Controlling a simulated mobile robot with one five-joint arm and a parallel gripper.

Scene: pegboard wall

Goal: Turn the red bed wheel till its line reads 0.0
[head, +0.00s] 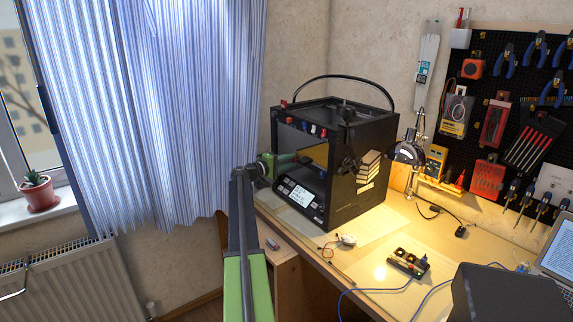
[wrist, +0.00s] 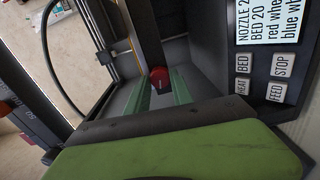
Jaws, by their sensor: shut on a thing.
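The red bed wheel (wrist: 160,78) is a small red knob inside the printer, between the tips of my two green fingers in the wrist view. My gripper (wrist: 161,91) is shut on it. A dark line shows on the wheel, but I cannot read its value. In the head view my gripper (head: 293,159) reaches from the left into the open front of the black printer (head: 345,208). The wheel is too small to make out there.
Buttons BED (wrist: 243,62), HEAT, FEED and STOP sit close right of my fingers. A lamp (head: 408,153) stands right of the printer. A small black box with a cable (head: 407,262) lies on the wooden desk (head: 350,262). Tools hang on the pegboard (head: 500,80).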

